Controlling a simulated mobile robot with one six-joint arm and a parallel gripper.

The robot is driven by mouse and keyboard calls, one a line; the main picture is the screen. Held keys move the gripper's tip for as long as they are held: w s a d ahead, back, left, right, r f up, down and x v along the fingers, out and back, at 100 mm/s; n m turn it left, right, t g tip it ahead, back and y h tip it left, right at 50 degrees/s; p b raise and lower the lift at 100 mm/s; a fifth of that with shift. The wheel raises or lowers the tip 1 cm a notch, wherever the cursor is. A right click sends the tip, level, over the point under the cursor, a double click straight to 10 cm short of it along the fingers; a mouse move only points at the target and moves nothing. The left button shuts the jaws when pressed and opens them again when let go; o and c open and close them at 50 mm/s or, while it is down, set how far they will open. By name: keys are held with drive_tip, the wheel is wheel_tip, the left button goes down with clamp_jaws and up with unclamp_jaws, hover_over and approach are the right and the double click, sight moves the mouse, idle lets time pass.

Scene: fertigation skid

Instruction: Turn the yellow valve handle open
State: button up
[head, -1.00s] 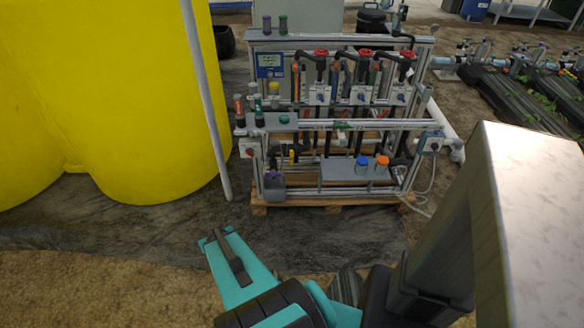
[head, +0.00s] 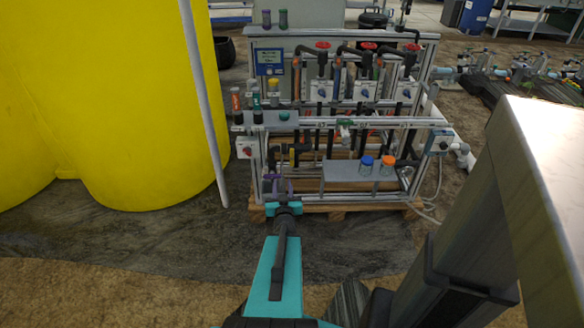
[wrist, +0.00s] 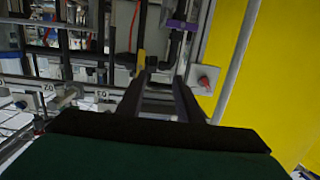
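The yellow valve handle (head: 292,157) is a small upright piece on dark piping, low at the left of the skid. In the wrist view, which looks upside down, a yellow piece (wrist: 141,60) shows close by the tip of one finger; I cannot tell whether they touch. My gripper (head: 280,190) points at the skid's lower left, below the handle in the head view. In the wrist view my gripper (wrist: 161,78) has its two dark fingers apart, with nothing clearly held between them. A purple part (head: 277,184) lies behind the fingertips in the head view.
A grey box with a red knob (head: 246,149) is left of the handle. A shelf (head: 342,172) holds a blue-capped jar (head: 366,165) and an orange-capped jar (head: 387,166). A yellow tank (head: 140,110) and grey pole (head: 205,110) stand left. The floor before the skid is clear.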

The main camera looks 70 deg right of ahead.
drive_tip(key=shift+m+h, duration=0.3)
drive_tip(key=shift+h, duration=0.4)
drive_tip(key=s, duration=0.1)
drive_tip(key=s+d+r, duration=0.1)
drive_tip(key=s, duration=0.2)
drive_tip(key=shift+d+r+b, duration=0.3)
drive_tip(key=shift+d+b, duration=0.1)
drive_tip(key=shift+w+d+b, duration=0.15)
drive_tip(key=shift+d+b, duration=0.05)
drive_tip(key=shift+b, duration=0.2)
drive_tip(key=b, duration=1)
approach(293, 157)
drive_tip(key=shift+w+d+f, duration=0.1)
drive_tip(key=shift+w+d, duration=0.05)
drive_tip(key=shift+w, duration=0.1)
drive_tip(key=shift+b+x, duration=1.8)
drive_tip(key=shift+x, duration=2.3)
drive_tip(key=shift+s, duration=0.1)
drive_tip(key=shift+c, duration=0.5)
